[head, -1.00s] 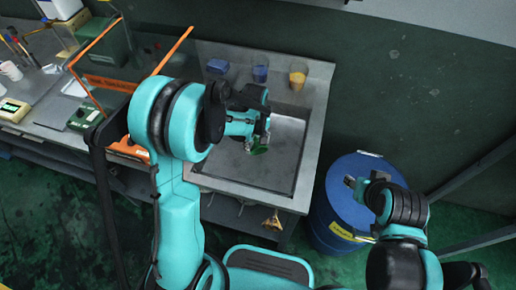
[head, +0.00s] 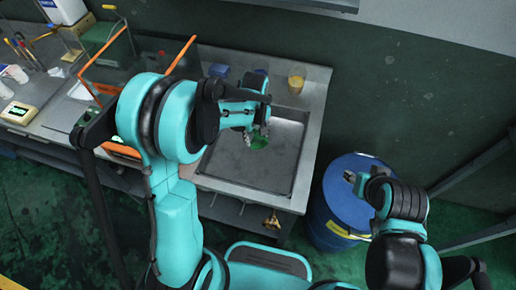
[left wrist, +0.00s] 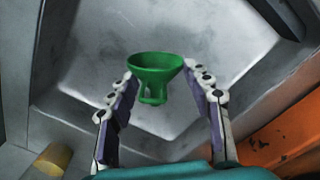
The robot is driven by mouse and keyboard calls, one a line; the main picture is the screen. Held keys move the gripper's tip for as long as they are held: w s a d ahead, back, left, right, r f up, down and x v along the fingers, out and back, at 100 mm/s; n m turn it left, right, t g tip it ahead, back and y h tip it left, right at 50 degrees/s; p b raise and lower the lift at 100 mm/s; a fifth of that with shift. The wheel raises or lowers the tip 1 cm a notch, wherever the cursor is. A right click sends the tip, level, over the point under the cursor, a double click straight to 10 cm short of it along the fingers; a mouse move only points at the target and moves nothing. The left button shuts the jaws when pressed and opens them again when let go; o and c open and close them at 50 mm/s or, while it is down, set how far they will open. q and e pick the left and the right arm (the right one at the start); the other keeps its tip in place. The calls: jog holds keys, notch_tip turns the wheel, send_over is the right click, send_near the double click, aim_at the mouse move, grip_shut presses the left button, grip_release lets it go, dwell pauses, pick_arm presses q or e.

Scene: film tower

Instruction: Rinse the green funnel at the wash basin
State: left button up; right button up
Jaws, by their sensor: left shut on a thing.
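The green funnel (head: 259,142) is at my left gripper (head: 256,134), over the wash basin (head: 283,178). In the left wrist view the funnel (left wrist: 156,66) sits between the two fingertips of the left gripper (left wrist: 160,92), wide mouth away from the palm side and upright in the picture. The left gripper is shut on it. The grey basin floor (left wrist: 215,35) lies behind it, with no water visible. My right gripper (head: 350,179) is near the blue drum, away from the basin; its opening is too small to read.
A cup of yellow liquid (head: 296,80) stands behind the basin, with a blue container (head: 219,71) to its left. A blue drum (head: 332,205) stands right of the counter.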

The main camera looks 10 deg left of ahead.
pick_arm(q)
jog(key=shift+r+p, duration=1.75)
jog(key=shift+r, duration=1.05)
jog(key=shift+r+p, duration=1.4)
jog(key=shift+r, duration=0.65)
jog(key=shift+f, duration=0.1)
